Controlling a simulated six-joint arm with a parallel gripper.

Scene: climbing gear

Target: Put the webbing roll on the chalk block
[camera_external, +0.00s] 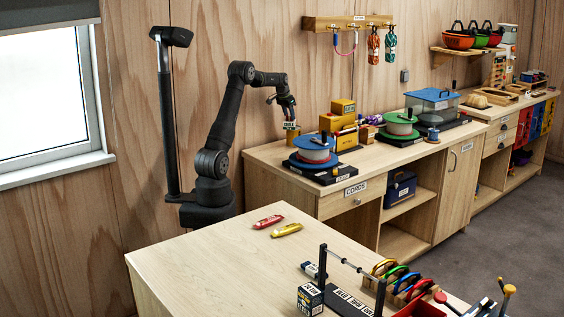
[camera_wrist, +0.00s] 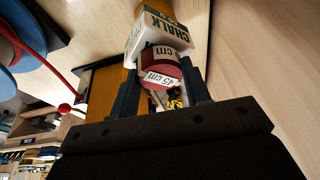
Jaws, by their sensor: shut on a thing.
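The chalk block (camera_wrist: 150,37) is white with green CHALK lettering, at the top of the wrist view. It also shows as a small labelled block (camera_external: 291,126) at the counter's left back in the external view. My gripper (camera_wrist: 160,85) is shut on the webbing roll (camera_wrist: 163,74), a dark red roll with white "45 cm" labels, between its two blue-grey fingers. The roll is right against or just above the block; I cannot tell if they touch. In the external view my gripper (camera_external: 289,112) points down over the block, and the roll is too small to make out.
A green spool (camera_external: 398,128) is farther right. The front table (camera_external: 215,250) has a red and a yellow item on it. Bare counter lies left of the block.

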